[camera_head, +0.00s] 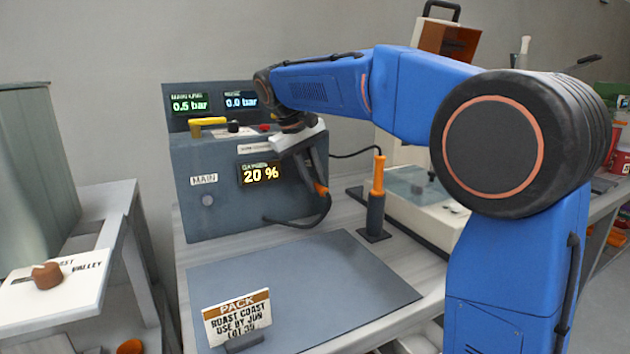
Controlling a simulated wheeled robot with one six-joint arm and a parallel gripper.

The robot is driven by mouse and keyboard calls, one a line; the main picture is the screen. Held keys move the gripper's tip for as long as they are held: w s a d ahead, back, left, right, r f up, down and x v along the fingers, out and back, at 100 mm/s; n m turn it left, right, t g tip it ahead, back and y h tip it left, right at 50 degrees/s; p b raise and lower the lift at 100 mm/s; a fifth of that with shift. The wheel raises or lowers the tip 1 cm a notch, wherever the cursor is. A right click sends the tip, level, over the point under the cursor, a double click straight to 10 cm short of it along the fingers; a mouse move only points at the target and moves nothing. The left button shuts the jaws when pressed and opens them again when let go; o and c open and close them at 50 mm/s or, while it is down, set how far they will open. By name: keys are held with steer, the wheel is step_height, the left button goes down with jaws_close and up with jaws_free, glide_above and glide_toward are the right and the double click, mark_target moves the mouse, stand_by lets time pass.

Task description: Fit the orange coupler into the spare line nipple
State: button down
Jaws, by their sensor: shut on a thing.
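My gripper (316,172) is in front of the right part of a grey panel box (230,215), pointing down and to the right. It is shut on the orange coupler (321,188), of which a small orange part shows at the fingertips. A black hose (322,212) runs from below the coupler, curving back left to the low front of the box. A round grey fitting (207,200) sits under the label MAIN (204,180). I cannot make out the spare line nipple; my gripper and wrist cover part of the panel's right side.
The panel shows 0.5 bar (190,104), 0.0 bar (241,102) and oxygen 20 % (260,174). A yellow lever (208,122) lies on its top. An orange-handled tool (377,178) stands upright right of my gripper. A dark mat (310,285) bears a pack card (237,316); its middle is clear.

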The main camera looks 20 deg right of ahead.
steer(key=c, duration=1.6)
jaws_free()
steer(key=v, duration=1.7)
steer(key=shift+r, duration=0.25)
